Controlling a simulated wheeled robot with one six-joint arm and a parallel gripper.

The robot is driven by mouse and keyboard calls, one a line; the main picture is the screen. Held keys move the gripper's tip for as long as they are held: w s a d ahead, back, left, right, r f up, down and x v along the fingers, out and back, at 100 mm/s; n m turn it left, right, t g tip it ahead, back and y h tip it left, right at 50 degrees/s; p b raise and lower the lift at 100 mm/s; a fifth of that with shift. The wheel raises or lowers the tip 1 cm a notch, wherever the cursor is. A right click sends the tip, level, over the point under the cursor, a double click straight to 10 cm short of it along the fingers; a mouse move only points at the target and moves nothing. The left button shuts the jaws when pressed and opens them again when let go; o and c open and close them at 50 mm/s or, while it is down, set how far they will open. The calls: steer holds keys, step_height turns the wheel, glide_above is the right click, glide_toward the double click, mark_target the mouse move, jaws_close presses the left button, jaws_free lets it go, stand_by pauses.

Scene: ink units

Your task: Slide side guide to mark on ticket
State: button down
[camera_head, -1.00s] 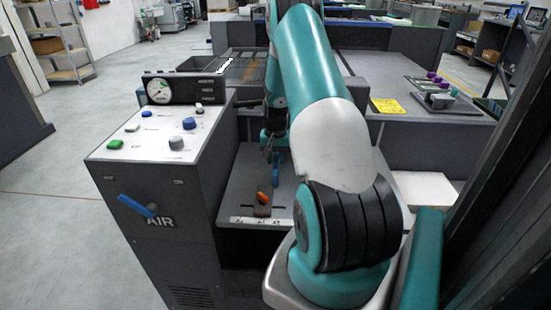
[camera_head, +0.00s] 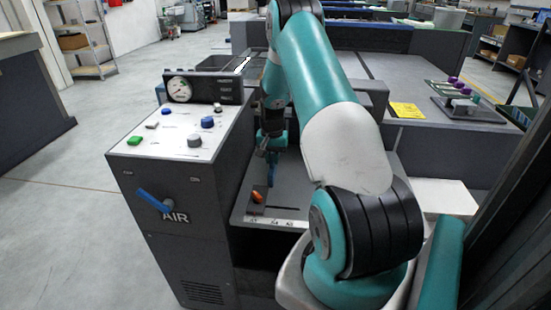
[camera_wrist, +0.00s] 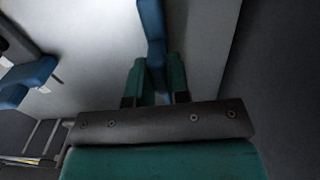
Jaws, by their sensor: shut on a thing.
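The side guide (camera_head: 256,209) is a small dark block with an orange knob (camera_head: 257,196) on top. It sits near the left end of a dark slot in the grey feed board (camera_head: 310,190), behind a white marked scale (camera_head: 277,221). My gripper (camera_head: 272,152) points down above the board, shut on a blue bar (camera_head: 271,172), which also shows between the teal fingers in the wrist view (camera_wrist: 152,40). The bar's lower end is just right of and behind the knob; I cannot tell if they touch. A yellow ticket (camera_head: 407,110) lies at the right, its writing unreadable.
Left of the board stands a control console (camera_head: 150,150) with several knobs, a gauge (camera_head: 179,89) and a blue AIR lever (camera_head: 155,200). A tray with purple-topped items (camera_head: 467,105) is at the right. The board right of the guide is clear.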

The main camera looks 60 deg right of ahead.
steer(key=c, duration=1.1)
jaws_free()
steer(key=shift+w+a, duration=0.2)
steer(key=shift+w, duration=0.05)
steer(key=shift+d, duration=0.1)
steer(key=shift+s+r, duration=0.1)
steer(key=shift+r, duration=0.3)
step_height(320, 180, up, 17)
steer(key=shift+f, duration=0.15)
